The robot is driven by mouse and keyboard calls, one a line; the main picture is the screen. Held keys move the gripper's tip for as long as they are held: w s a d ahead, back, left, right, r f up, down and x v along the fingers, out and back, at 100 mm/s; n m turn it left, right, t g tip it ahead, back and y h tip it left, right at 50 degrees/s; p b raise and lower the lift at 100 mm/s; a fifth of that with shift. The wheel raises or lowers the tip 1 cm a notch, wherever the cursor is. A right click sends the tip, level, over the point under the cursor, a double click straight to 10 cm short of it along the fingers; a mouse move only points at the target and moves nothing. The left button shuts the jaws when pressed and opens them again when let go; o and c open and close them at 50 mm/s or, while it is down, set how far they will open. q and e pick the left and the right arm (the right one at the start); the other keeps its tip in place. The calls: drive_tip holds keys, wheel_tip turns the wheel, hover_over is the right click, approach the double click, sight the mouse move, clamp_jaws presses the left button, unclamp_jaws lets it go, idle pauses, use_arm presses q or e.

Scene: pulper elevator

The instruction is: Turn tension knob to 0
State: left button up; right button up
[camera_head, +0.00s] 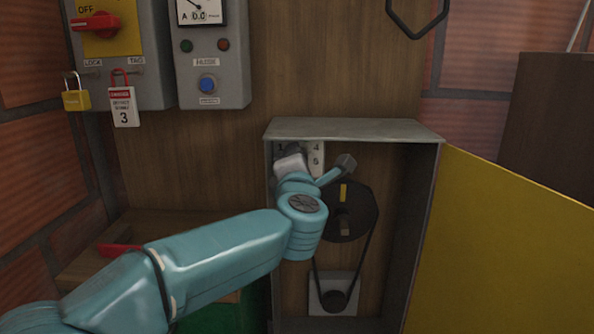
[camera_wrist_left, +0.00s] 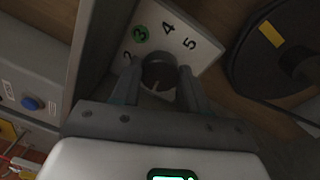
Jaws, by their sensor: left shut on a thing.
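The tension knob (camera_wrist_left: 159,72) is a dark round knob on a pale dial plate (camera_wrist_left: 203,62) in the left wrist view. The numbers 2, 3, 4 and 5 show around it, and the 3 is on a green spot. My left gripper (camera_wrist_left: 157,82) has a finger on each side of the knob and is shut on it. The knob's pointer direction is hard to tell. In the head view, the plate (camera_head: 317,158) shows in the upper left of an open grey cabinet, and my left gripper (camera_head: 292,160) hides the knob. My right gripper is not in view.
Right of the knob, a dark pulley (camera_head: 362,210) with a yellow mark carries a belt down to a small pulley (camera_head: 335,300). The cabinet's yellow door (camera_head: 500,250) stands open at right. A switch box with a red handle (camera_head: 95,23) and a padlock (camera_head: 75,98) hangs upper left.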

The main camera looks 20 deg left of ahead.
use_arm(q)
drive_tip(key=shift+n+b, duration=0.45)
drive_tip(key=shift+n, duration=0.55)
drive_tip(key=o, duration=1)
drive_tip(key=shift+o, duration=0.2)
drive_tip(key=v, duration=1.6)
drive_tip(key=shift+b, duration=0.4)
drive_tip(key=shift+d, duration=0.1)
